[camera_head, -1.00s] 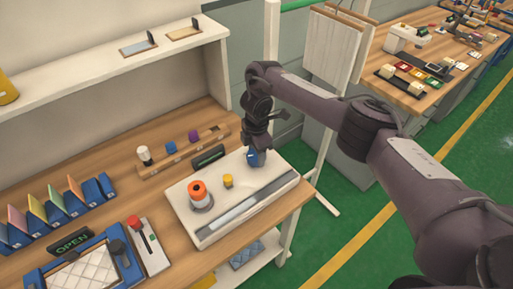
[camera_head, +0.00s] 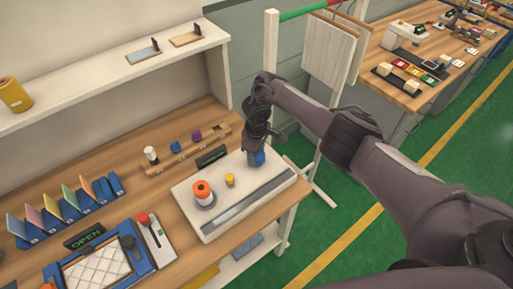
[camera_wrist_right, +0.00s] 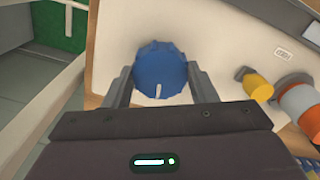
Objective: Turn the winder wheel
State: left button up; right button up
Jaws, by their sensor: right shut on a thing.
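The winder wheel (camera_wrist_right: 160,68) is a blue knurled knob with a white mark, standing on a white panel (camera_head: 228,212). In the right wrist view the mark points down toward my gripper's palm. My right gripper (camera_wrist_right: 160,80) is shut on the wheel, with one finger on each side of it. In the head view my right gripper (camera_head: 257,150) reaches down over the panel's far right end and hides most of the wheel (camera_head: 258,159). My left gripper is not in view.
An orange-topped spool (camera_head: 203,192) and a small yellow peg (camera_head: 230,180) stand on the panel, left of my right gripper. A rack with several coloured pieces (camera_head: 176,148) lies behind. A blue-framed tray (camera_head: 97,272) and a red-knobbed lever (camera_head: 150,232) are at front left.

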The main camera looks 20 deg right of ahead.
jog(key=shift+r+m+p, duration=0.2)
jog(key=shift+m+p, duration=0.15)
jog(key=shift+m, duration=0.65)
jog(key=m, duration=0.2)
jog(key=shift+w+m, duration=0.1)
jog(key=shift+m, duration=0.2)
jog(key=m, duration=0.5)
jog(key=shift+f, duration=0.1)
jog(key=shift+m, duration=2.2)
jog(key=o, duration=1)
jog(key=shift+c, duration=0.2)
